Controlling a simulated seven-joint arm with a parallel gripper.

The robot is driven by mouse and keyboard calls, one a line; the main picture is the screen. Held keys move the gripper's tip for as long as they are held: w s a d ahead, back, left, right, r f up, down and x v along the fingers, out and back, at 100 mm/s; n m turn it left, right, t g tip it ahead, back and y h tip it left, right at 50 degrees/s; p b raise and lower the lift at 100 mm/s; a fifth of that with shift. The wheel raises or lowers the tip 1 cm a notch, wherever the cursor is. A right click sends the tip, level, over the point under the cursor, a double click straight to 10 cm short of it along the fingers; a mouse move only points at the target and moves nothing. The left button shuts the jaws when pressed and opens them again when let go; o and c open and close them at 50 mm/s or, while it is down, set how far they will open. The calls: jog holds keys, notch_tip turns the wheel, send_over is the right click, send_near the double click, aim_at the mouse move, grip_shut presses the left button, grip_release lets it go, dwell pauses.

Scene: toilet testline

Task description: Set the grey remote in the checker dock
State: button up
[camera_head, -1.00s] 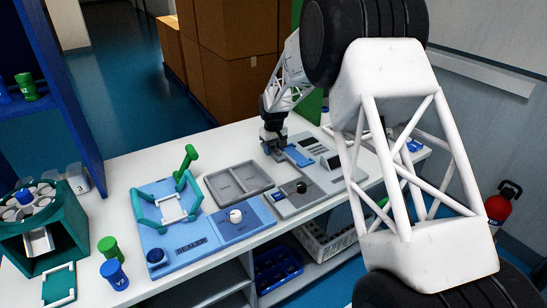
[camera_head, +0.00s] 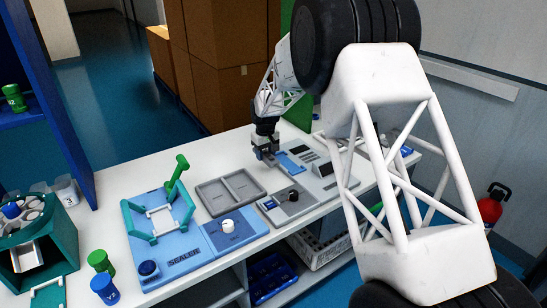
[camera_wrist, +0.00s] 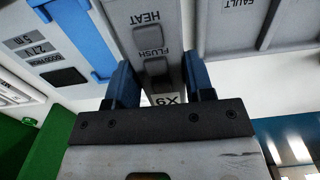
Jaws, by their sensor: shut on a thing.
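My gripper (camera_head: 265,153) is over the back of the white bench, at the left side of the grey checker station (camera_head: 318,183). In the wrist view its blue fingers (camera_wrist: 160,88) are shut on the grey remote (camera_wrist: 152,42), one on each side. The remote shows HEAT and FLUSH buttons and an X9 label near the fingers. I cannot make the remote out in the head view. The station has a blue inset (camera_head: 289,162), seen left of the remote in the wrist view (camera_wrist: 84,38). I cannot tell if this inset is the dock.
A grey two-part tray (camera_head: 230,191) lies left of the station; its FAULT label (camera_wrist: 238,4) shows in the wrist view. A black knob (camera_head: 293,196) stands up at the station's front. The blue sealer (camera_head: 180,262) with its green frame is farther left.

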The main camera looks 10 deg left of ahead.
jog(key=s+d, duration=0.2)
jog(key=d, duration=0.2)
jog(key=s+d+f, duration=0.1)
jog(key=s+d, duration=0.1)
jog(key=d, duration=0.2)
jog(key=s+d+f, duration=0.1)
jog(key=s+d, duration=0.1)
jog(key=d, duration=0.2)
jog(key=shift+s+d+f, duration=0.1)
jog(key=shift+d+f, duration=0.1)
jog(key=shift+d, duration=0.2)
send_over(288, 163)
jog(key=shift+f, duration=0.75)
jog(key=shift+f, duration=1.75)
jog(key=shift+f, duration=0.1)
